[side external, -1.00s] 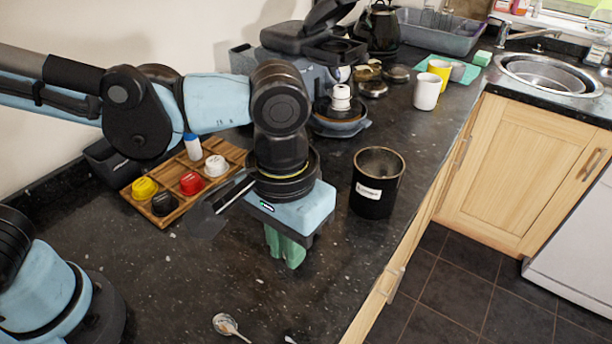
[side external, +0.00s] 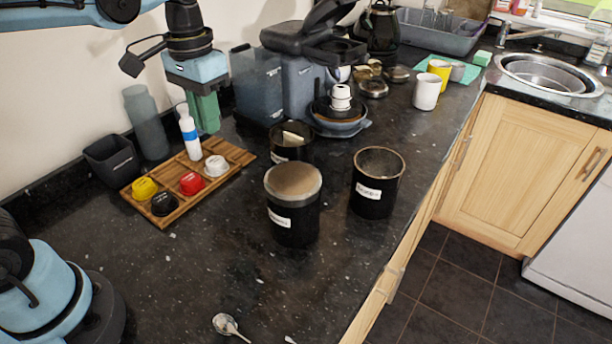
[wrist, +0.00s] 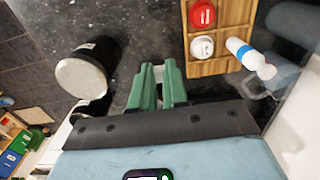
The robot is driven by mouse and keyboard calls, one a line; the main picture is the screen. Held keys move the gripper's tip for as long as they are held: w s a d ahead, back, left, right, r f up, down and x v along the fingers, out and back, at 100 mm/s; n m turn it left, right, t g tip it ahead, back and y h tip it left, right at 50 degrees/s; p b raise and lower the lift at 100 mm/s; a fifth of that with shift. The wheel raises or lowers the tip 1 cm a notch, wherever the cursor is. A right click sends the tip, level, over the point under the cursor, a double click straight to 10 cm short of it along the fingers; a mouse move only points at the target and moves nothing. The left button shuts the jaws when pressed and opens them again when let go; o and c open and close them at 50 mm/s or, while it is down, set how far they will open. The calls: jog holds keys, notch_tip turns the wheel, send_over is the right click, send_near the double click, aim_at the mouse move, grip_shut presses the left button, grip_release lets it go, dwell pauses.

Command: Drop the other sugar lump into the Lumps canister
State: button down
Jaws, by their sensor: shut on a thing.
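My gripper (side external: 208,128) is at the back left, beside the white and blue bottle and left of the canisters. Its green fingers are shut on a small pale piece (wrist: 158,74) in the wrist view, mostly hidden by them; it looks like the sugar lump. Three black canisters with white labels stand mid-counter. The back canister (side external: 290,154) has a pale block at its mouth. The front canister (side external: 293,222) has a flat beige top. The right canister (side external: 374,203) is open with a brownish inside. The labels are too small to read surely.
A wooden tray (side external: 171,208) with coloured pods and a white and blue bottle (side external: 190,136) is left of the canisters. A coffee machine (side external: 305,75) stands behind them. A spoon (side external: 226,324) lies at the front.

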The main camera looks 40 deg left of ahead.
jog(key=shift+w, duration=0.1)
dwell(0.3)
jog(key=w+a+f+n, duration=0.1)
jog(key=w+f+n, duration=0.2)
jog(key=w+n, duration=0.45)
jog(key=n, duration=1.1)
send_near(261, 164)
jog(key=shift+m, duration=0.25)
notch_tip(261, 164, down, 6)
jog(key=shift+f, duration=0.2)
jog(key=shift+f, duration=0.1)
jog(key=c, duration=1.1)
grip_release()
